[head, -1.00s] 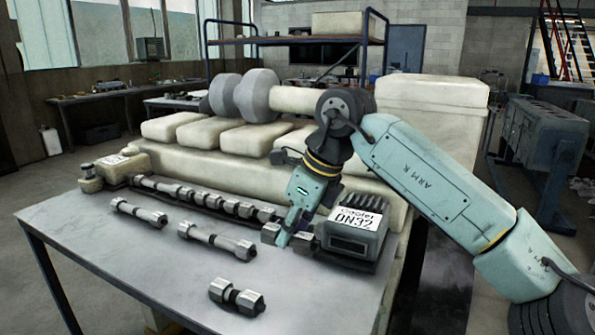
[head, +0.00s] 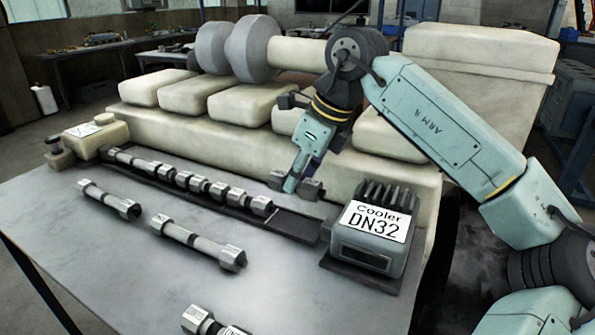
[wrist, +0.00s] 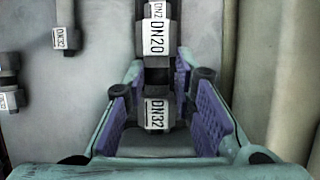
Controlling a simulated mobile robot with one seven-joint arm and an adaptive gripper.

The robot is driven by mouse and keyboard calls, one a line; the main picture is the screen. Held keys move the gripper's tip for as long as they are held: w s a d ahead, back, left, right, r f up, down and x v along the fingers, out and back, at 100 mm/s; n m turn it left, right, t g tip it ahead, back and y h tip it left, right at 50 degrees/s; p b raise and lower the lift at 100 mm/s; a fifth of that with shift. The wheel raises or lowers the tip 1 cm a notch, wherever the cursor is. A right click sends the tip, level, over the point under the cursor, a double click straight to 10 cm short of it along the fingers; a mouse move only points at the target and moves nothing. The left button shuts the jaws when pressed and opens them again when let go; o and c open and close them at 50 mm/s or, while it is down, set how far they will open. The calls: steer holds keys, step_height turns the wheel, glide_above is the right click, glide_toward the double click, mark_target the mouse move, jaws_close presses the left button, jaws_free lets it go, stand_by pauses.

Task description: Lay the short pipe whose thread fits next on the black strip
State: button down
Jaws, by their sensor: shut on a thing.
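My gripper (head: 296,188) is shut on a short pipe with a dark middle. Its hex ends show at either side of the fingers, the left end (head: 277,180) and the right end (head: 313,189). In the wrist view the held pipe (wrist: 158,100) reads DN20 at the far end and DN32 at the near end, between the purple pads. The held pipe appears above and behind the black strip (head: 297,226); the exact gap is unclear. A row of joined pipes (head: 190,182) lies on the strip. The cooler (head: 370,235), labelled DN32, stands at the strip's right end.
Loose pipes lie on the grey table (head: 90,245): one at left (head: 108,200), one in the middle (head: 198,243) and one at the front edge (head: 212,322), partly cut off. A cream engine block (head: 270,160) stands along the back. The strip's right stretch is bare.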

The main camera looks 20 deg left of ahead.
mark_target(298, 194)
steer(key=shift+f+b, duration=1.35)
steer(key=shift+f, duration=0.75)
steer(key=shift+a+f+b, duration=0.15)
steer(key=shift+f+b, duration=0.3)
steer(key=shift+f, duration=0.15)
steer(key=shift+f+b, duration=0.65)
steer(key=shift+f, duration=0.25)
steer(key=shift+f, duration=0.15)
steer(key=c, duration=1.3)
jaws_free()
